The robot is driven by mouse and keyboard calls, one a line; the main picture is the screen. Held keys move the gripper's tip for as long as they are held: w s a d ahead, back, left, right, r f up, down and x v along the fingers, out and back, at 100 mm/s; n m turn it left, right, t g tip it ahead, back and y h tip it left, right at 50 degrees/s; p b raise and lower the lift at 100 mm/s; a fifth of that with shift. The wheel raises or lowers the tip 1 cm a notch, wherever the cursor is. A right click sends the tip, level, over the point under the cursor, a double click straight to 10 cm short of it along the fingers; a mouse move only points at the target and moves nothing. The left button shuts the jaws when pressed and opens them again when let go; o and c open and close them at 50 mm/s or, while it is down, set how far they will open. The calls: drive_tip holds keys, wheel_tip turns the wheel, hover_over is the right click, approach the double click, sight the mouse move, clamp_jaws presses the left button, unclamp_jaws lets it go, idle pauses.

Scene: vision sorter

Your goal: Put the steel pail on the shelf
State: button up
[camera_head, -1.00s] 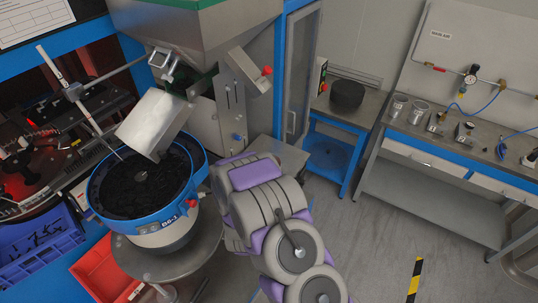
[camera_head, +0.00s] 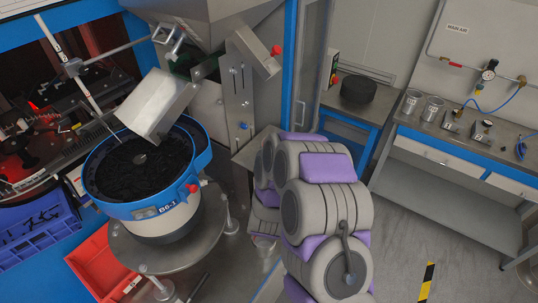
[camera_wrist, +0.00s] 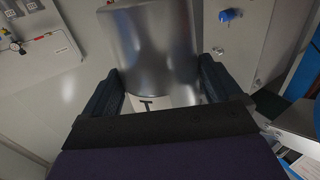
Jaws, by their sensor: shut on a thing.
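The steel pail (camera_wrist: 155,48) fills the upper middle of the wrist view as a shiny grey cylinder. My gripper (camera_wrist: 160,78) is shut on it, with one dark finger on each side. The pail's far end runs out of the top of the wrist view. In the head view my grey and purple arm hides most or all of the gripper and pail. A grey lower shelf (camera_head: 440,207) runs beneath the workbench at the right, apart from my arm; its visible surface is bare.
A bowl feeder (camera_head: 150,205) stands at the left, with a red bin (camera_head: 100,262) and blue crate (camera_head: 35,230) nearby. The workbench (camera_head: 462,135) carries metal cups and air fittings. A blue table (camera_head: 345,130) holds a black round thing. Open floor lies at lower right.

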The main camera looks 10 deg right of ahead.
drive_tip(key=shift+w+b, duration=0.3)
drive_tip(key=shift+b, duration=0.15)
drive_tip(key=w+b, duration=0.2)
drive_tip(key=shift+w+d+f+b, duration=0.15)
drive_tip(key=shift+w+b, duration=0.1)
drive_tip(key=shift+b, duration=0.15)
drive_tip(key=shift+w+d+f+b, duration=0.1)
drive_tip(key=shift+w+f+b, duration=0.15)
drive_tip(key=shift+w+f, duration=0.8)
drive_tip(key=shift+w+a+f+b, duration=0.1)
drive_tip(key=shift+w+f+b, duration=0.2)
drive_tip(key=shift+w, duration=1.3)
drive_tip(key=shift+w+d+f+b, duration=0.1)
drive_tip(key=shift+w+f+b, duration=0.15)
drive_tip(key=shift+w+f, duration=0.8)
drive_tip(key=shift+w+r, duration=0.25)
drive_tip(key=shift+r, duration=0.2)
drive_tip(key=o, duration=0.9)
